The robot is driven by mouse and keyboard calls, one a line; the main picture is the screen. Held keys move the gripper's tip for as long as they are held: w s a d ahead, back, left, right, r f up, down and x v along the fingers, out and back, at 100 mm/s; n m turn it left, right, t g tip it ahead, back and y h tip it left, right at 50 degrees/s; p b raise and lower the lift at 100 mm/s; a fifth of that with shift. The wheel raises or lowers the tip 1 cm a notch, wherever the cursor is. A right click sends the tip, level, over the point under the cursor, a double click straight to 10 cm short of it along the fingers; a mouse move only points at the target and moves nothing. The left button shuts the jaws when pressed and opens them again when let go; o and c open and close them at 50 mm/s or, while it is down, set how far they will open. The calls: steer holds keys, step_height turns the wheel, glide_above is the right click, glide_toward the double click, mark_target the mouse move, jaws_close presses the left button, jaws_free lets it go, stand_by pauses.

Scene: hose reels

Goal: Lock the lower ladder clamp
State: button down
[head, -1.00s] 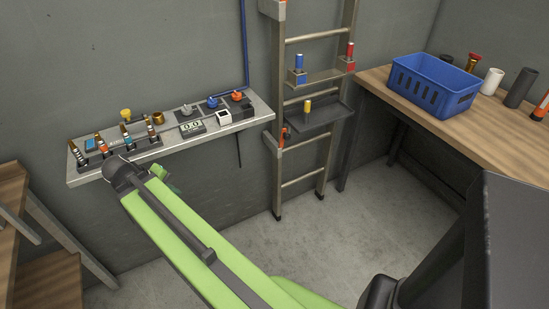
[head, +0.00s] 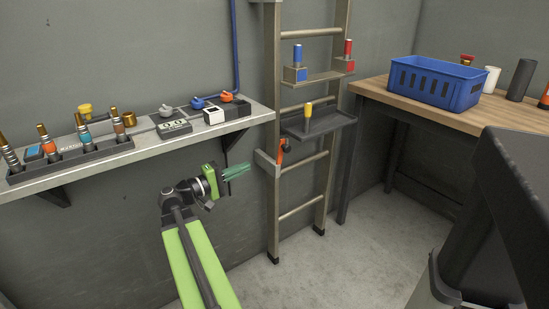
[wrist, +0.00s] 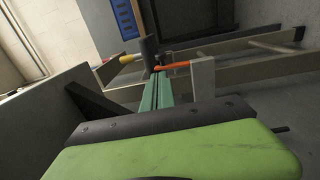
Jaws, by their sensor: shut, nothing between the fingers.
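The ladder (head: 272,200) stands upright against the wall in the middle of the head view. The lower ladder clamp (head: 266,162) is a pale block on the ladder's left rail with an orange lever (head: 281,152) at its side. In the wrist view the orange lever (wrist: 176,66) lies just beyond the fingertips, beside the pale clamp block (wrist: 203,78). My gripper (head: 245,169), with green fingers, is to the left of the clamp and points at it. The fingers are shut and empty; it also shows in the wrist view (wrist: 157,82). I cannot tell whether the fingertips touch the lever.
A wall shelf (head: 150,145) with fittings and gauges is above and left of my gripper. A dark tray (head: 325,122) with a yellow-handled tool is on the ladder above the clamp. A workbench (head: 385,92) with a blue crate (head: 440,100) is at right. The floor below is clear.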

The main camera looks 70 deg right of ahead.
mark_target(284, 150)
steer(key=x, duration=1.4)
steer(key=shift+s+p, duration=0.1)
steer(key=shift+p, duration=0.25)
